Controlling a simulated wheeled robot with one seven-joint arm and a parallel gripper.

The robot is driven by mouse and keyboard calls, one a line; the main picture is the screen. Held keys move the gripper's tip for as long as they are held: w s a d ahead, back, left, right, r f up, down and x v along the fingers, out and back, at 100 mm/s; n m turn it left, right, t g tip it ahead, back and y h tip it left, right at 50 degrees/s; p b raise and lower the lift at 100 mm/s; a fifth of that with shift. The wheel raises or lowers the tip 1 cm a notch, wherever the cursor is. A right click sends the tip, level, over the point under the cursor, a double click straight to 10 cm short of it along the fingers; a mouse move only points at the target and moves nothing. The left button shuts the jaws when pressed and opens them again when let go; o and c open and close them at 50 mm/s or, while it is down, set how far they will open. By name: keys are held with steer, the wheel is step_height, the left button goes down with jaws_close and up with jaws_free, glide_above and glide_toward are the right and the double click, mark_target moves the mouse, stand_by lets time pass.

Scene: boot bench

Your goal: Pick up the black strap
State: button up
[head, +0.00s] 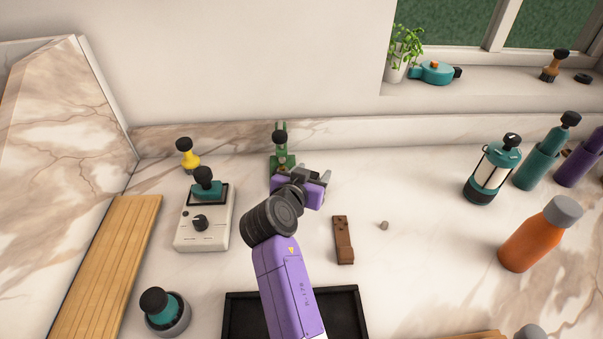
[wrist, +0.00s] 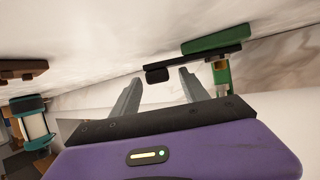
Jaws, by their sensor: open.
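In the wrist view a long dark bar with a black blocky end (wrist: 200,62) runs along a green piece (wrist: 218,41); this looks like the black strap, but I cannot be sure. Its black end shows between my fingertips, apparently beyond them. In the head view the green stand (head: 279,160) with a black top (head: 280,137) is at the back of the counter, partly hidden by my wrist. My gripper (wrist: 161,78) is open and holds nothing. In the head view it is just in front of the stand, and its fingertips are hard to make out.
A brown strip (head: 343,240) lies right of my arm. A lantern (head: 489,175) and bottles stand farther right. A black tray (head: 345,312) lies in front.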

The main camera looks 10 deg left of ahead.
steer(key=shift+w+f, duration=0.3)
steer(key=shift+w, duration=0.35)
steer(key=shift+c, duration=0.2)
jaws_close()
